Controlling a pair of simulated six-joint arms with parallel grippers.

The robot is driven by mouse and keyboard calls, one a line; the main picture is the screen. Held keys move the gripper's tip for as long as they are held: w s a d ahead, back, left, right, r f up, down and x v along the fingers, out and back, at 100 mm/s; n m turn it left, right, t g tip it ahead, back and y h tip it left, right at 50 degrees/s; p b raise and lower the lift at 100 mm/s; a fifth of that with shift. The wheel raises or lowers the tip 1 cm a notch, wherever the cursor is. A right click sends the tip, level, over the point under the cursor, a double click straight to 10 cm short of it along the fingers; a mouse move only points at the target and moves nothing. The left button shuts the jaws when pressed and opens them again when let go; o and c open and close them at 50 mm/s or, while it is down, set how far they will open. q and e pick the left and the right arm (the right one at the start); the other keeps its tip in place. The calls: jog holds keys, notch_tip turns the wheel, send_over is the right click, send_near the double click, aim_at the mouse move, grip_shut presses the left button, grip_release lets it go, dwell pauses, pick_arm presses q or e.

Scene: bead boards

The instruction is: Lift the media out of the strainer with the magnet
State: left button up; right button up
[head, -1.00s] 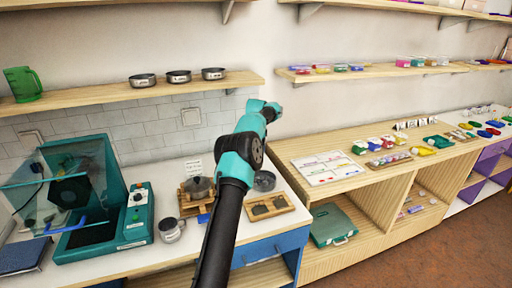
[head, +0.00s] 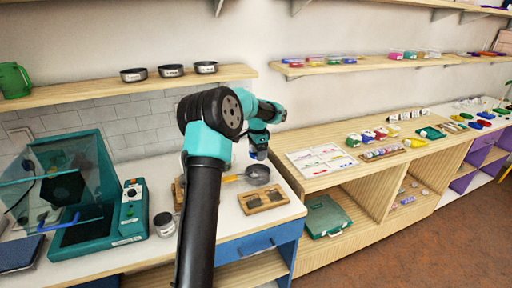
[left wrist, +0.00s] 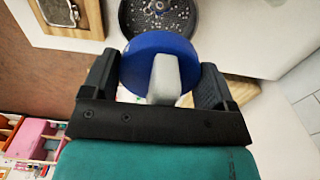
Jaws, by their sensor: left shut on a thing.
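My left gripper (head: 258,148) is shut on the magnet, a blue disc with a pale grey grip; its fingers (left wrist: 158,85) stand either side of the magnet (left wrist: 150,62) in the left wrist view. The strainer (head: 258,174) is a dark round pan on the white counter, just below my left gripper in the head view. In the left wrist view, the strainer (left wrist: 198,20) is cut off by the top edge and holds many small shiny media (left wrist: 160,14). The magnet overlaps its near rim in the picture; I cannot tell the height between them. My right gripper is not in view.
A wooden tray with dark compartments (head: 264,208) lies in front of the strainer. A small metal jar (head: 164,224) and a teal machine (head: 132,212) stand to the left. My arm hides part of the counter. Bowls (head: 172,71) sit on the shelf above.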

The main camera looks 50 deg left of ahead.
pick_arm(q)
jog(key=shift+s+d, duration=0.15)
jog(key=shift+f, duration=0.15)
jog(key=shift+f, duration=3.9)
dwell(0.5)
jog(key=shift+r, duration=4.55)
